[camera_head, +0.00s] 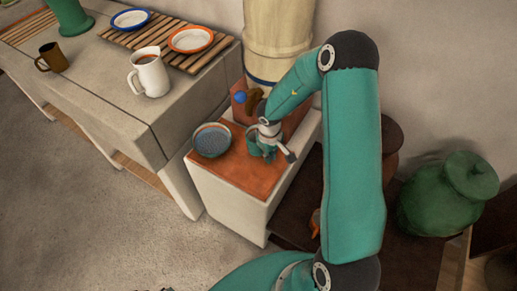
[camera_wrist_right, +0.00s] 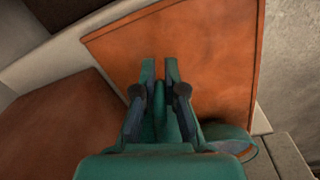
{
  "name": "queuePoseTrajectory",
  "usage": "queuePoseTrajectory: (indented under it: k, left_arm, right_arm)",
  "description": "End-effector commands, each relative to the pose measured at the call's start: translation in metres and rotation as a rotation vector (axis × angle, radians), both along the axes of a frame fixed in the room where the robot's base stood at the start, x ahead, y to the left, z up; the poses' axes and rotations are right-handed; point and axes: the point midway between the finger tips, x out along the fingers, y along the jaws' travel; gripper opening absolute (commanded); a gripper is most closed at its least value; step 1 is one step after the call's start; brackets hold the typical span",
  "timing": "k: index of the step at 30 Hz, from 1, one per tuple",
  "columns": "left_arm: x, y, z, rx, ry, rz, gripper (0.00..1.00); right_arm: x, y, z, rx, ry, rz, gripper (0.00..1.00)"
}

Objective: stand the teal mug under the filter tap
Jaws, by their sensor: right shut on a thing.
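The teal mug (camera_head: 253,142) is on or just above the orange-brown top of the low stand, partly hidden by my right gripper (camera_head: 273,143). That gripper is shut on it from the right side in the head view. The filter is a tall cream cylinder (camera_head: 276,40) with a dark band, and its brown tap (camera_head: 254,100) has a blue knob. The mug is below and in front of the tap in the picture; I cannot tell if it is directly under the spout. In the wrist view, my right gripper (camera_wrist_right: 166,72) has its fingers close together. My left gripper is not in view.
A blue-grey bowl (camera_head: 211,140) stands just left of the mug on the stand top (camera_head: 237,176). A red-brown block (camera_head: 295,118) is below the filter. A green jar (camera_head: 452,192) is at right.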

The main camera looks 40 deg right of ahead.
Motion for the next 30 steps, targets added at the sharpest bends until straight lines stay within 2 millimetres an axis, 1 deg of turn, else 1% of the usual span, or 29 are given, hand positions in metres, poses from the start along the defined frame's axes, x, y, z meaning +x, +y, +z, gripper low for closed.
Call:
queuePoseTrajectory:
  k: [1, 3, 6, 9, 13, 18, 20, 26, 27, 29, 30]
  left_arm:
    - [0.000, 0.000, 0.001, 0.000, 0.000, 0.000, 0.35]
    - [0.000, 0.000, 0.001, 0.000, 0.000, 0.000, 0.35]
    - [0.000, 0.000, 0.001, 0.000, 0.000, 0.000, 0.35]
    - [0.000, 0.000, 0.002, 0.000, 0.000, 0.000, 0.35]
    - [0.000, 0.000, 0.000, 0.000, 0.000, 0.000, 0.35]
    - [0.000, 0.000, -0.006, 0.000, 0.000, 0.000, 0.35]
    - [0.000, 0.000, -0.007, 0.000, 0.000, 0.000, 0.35]
    - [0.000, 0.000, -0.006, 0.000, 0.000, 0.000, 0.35]
    - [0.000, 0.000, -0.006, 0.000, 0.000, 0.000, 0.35]
    - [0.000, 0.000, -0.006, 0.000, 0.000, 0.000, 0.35]
    - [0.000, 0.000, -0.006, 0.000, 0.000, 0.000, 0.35]
  right_arm:
    - [0.015, 0.000, 0.000, 0.000, -0.003, 0.001, 0.00]
    - [0.030, 0.000, 0.000, 0.000, -0.003, 0.001, 0.00]
    - [0.046, -0.001, 0.000, 0.000, -0.002, 0.001, 0.00]
    - [0.054, -0.002, 0.000, 0.001, -0.001, 0.000, 0.00]
    - [0.056, -0.002, -0.006, 0.001, 0.001, 0.000, 0.00]
    - [0.055, -0.002, -0.029, 0.001, 0.003, 0.001, 0.00]
    - [0.056, -0.002, -0.034, 0.001, 0.001, 0.000, 0.00]
    - [0.056, -0.002, -0.035, 0.000, 0.000, -0.001, 0.00]
    - [0.055, -0.002, -0.036, 0.001, 0.001, -0.001, 0.11]
    - [0.055, -0.002, -0.036, 0.001, 0.001, -0.001, 0.21]
    - [0.055, -0.002, -0.035, 0.001, 0.001, -0.001, 0.28]
